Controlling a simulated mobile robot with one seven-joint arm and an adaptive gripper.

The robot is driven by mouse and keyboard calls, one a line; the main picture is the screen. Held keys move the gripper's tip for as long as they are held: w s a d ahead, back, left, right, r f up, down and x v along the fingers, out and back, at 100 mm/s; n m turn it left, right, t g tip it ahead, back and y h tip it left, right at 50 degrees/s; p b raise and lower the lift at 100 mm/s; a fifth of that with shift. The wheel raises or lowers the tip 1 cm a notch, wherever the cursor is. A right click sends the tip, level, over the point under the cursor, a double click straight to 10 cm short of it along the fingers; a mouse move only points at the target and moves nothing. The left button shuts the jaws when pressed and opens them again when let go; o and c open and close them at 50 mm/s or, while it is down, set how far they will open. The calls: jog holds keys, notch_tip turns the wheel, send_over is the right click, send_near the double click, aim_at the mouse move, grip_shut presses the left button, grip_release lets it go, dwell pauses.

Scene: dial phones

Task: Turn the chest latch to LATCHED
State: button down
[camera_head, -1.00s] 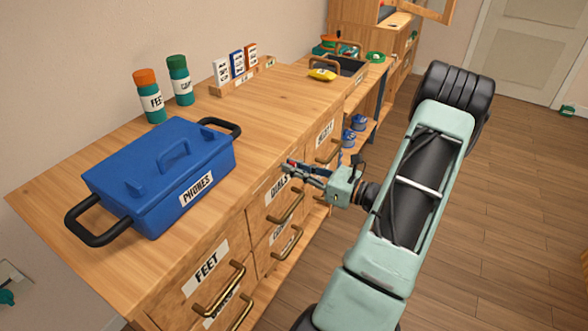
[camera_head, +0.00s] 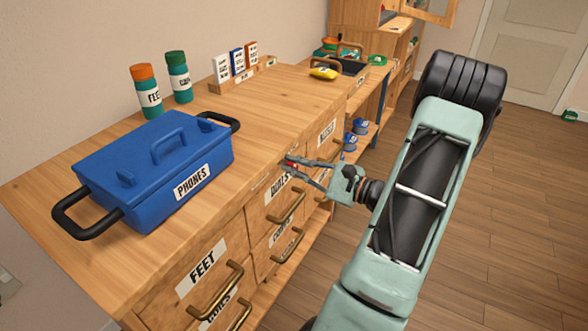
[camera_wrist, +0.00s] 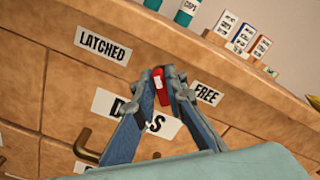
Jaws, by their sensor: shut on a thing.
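The red chest latch (camera_wrist: 159,84) shows in the wrist view on the wooden chest front, between the LATCHED label (camera_wrist: 103,45) at left and the FREE label (camera_wrist: 207,93) at right. Its visible part stands nearly upright in that picture, pointing at neither label. My gripper (camera_wrist: 162,82) is shut on the latch, one fingertip on each side; the fingers hide part of it. In the head view my gripper (camera_head: 288,163) is at the chest's front face, just below the top edge, with a bit of red at its tips.
The DIALS label (camera_wrist: 135,115) and drawer handles (camera_head: 287,207) lie below the latch. A blue PHONES box (camera_head: 150,170) stands on the chest top. Two bottles (camera_head: 163,88) and small cards (camera_head: 236,64) stand behind.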

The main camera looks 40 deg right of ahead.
jog(key=shift+f+n, duration=0.1)
jog(key=shift+n, duration=0.3)
jog(key=c, duration=2.3)
grip_release()
jog(key=shift+s, duration=0.1)
jog(key=v, duration=1.2)
